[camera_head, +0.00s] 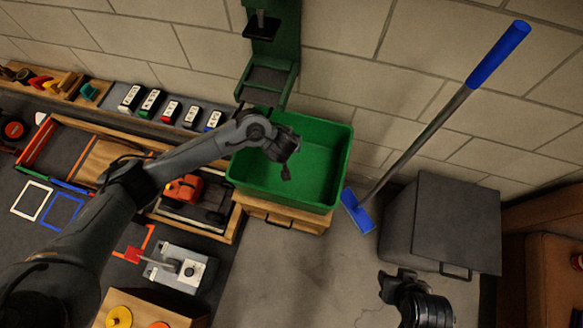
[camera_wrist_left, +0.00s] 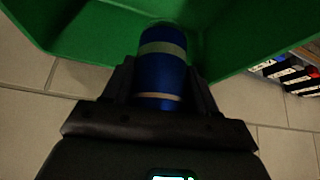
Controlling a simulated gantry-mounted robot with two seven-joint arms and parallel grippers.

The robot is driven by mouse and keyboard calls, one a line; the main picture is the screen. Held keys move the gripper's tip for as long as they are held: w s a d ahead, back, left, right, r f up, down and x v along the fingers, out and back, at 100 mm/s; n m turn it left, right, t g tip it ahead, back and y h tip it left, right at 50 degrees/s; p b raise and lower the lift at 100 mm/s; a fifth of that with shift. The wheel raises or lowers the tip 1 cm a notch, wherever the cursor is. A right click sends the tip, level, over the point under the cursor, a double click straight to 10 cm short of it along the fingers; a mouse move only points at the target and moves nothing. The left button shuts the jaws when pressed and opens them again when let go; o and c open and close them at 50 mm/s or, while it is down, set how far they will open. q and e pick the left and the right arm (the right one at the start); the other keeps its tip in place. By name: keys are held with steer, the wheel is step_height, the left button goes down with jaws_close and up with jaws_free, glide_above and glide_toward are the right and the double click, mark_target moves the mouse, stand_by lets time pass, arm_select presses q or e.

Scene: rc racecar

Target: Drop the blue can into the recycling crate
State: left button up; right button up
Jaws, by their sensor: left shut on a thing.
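The green recycling crate (camera_head: 328,180) stands on a wooden base by the wall, and its open inside shows. My left gripper (camera_head: 286,172) is over the left part of the crate's opening in the head view. In the left wrist view my left gripper (camera_wrist_left: 160,95) is shut on the blue can (camera_wrist_left: 162,60), which has pale bands. The crate's green wall (camera_wrist_left: 85,25) shows behind the can there. The can cannot be made out in the head view. My right gripper (camera_head: 392,285) is low at the right, away from the crate; its fingers are too dark to read.
A green stand (camera_head: 268,65) rises behind the crate. A blue-handled broom (camera_head: 430,130) leans on the wall at right, beside a grey box (camera_head: 445,225). Wooden trays with tools and a lever device (camera_head: 180,268) lie left. Bare floor is in front of the crate.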

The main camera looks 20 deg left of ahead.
arm_select(q)
steer(key=shift+f, duration=0.15)
steer(key=o, duration=1.1)
steer(key=p+v, duration=0.8)
steer(key=v, duration=0.2)
steer(key=shift+s+r, duration=0.2)
steer(key=shift+r, duration=0.15)
steer(key=shift+d, duration=0.1)
